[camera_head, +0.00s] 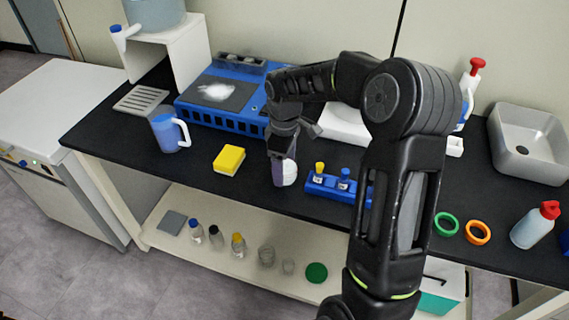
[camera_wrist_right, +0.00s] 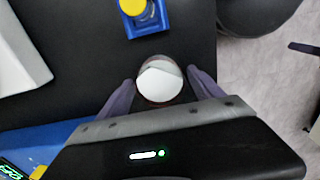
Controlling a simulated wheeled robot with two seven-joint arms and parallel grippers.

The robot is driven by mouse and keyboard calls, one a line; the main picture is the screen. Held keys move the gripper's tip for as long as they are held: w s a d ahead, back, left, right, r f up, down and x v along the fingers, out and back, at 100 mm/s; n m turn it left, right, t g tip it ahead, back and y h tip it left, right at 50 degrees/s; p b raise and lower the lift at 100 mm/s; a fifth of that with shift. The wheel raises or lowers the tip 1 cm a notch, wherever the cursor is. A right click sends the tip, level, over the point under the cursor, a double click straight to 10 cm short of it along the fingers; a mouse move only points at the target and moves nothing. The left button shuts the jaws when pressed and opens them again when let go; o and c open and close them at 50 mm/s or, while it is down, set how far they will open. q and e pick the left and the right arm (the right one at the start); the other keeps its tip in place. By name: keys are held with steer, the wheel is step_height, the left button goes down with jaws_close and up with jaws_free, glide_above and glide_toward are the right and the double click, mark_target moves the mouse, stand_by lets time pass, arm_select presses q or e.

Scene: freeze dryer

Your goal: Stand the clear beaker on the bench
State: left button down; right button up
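A round, clear-walled vessel with white inside (camera_wrist_right: 158,84), which looks like a beaker, is between the purple-grey fingers of my right gripper (camera_wrist_right: 160,82) in the right wrist view. A narrow gap shows on each side, so the fingers look open around it. In the head view the right gripper (camera_head: 283,165) points down over the black bench (camera_head: 205,160), with the vessel's white part (camera_head: 289,174) at its fingertips; the gripper partly hides it. My left gripper is not seen.
A yellow sponge (camera_head: 229,160) and blue jug (camera_head: 168,134) lie left of the gripper. A blue vial rack (camera_head: 324,188) stands close on its right. A blue device (camera_head: 190,116) is behind. Green (camera_head: 445,225) and orange (camera_head: 478,233) rings and a wash bottle (camera_head: 533,228) are farther right.

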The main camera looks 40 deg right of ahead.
steer(key=shift+o, duration=0.6)
steer(key=shift+r, duration=0.45)
step_height(320, 180, up, 11)
steer(key=shift+r, duration=0.2)
